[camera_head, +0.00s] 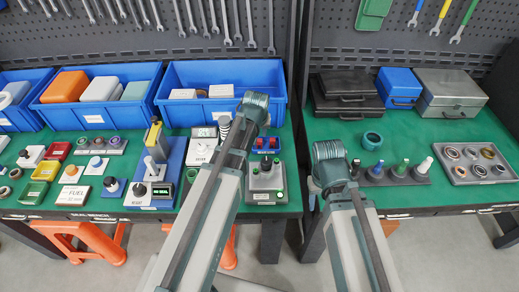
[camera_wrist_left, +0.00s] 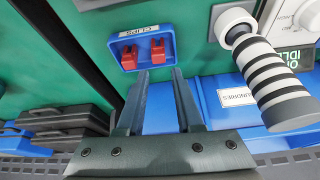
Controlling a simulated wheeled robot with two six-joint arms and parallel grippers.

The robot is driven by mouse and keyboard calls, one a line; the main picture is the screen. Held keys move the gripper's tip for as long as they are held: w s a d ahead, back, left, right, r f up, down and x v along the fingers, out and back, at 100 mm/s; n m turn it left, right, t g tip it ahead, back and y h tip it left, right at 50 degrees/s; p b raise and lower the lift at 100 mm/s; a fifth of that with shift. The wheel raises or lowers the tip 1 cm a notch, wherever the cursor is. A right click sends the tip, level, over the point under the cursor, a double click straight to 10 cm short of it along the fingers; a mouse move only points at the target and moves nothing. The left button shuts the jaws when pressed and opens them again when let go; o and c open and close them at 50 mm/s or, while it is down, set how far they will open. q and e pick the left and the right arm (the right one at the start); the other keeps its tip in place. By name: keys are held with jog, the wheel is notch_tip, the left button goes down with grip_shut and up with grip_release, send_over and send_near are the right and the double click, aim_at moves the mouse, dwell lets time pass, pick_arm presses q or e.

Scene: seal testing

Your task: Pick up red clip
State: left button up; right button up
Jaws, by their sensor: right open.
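Two red clips sit side by side in a small blue tray (camera_head: 258,151) labelled for clips; in the left wrist view they are the clip at left (camera_wrist_left: 129,56) and the clip at right (camera_wrist_left: 158,50). In the head view they show as small red spots (camera_head: 266,143). My left gripper (camera_wrist_left: 161,73) is open and empty, its fingertips pointing toward the tray and apart from the clips. In the head view its wrist (camera_head: 253,105) is above and left of the tray, with its fingers hidden. My right gripper (camera_head: 327,152) is open, right of the tray, its fingers mostly hidden.
A black-and-white striped cylinder (camera_wrist_left: 272,72) stands close beside my left gripper. A blue bin (camera_head: 215,82) stands behind. A grey tester with a black knob (camera_head: 266,178) stands in front of the clip tray. Black cases (camera_head: 347,96) and a green ring (camera_head: 372,140) are on the right table.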

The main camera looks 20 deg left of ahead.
aim_at(259, 139)
pick_arm(q)
jog(key=shift+b+x, duration=0.65)
jog(key=shift+x, duration=0.65)
pick_arm(e)
jog(key=shift+f, duration=1.15)
jog(key=shift+f, duration=0.1)
pick_arm(q)
jog(key=b+x, duration=0.5)
jog(key=shift+s+f, duration=0.1)
jog(key=shift+f, duration=0.1)
pick_arm(e)
notch_tip(259, 139, down, 5)
jog(key=shift+r, duration=0.15)
pick_arm(q)
jog(key=shift+r, duration=0.1)
grip_shut()
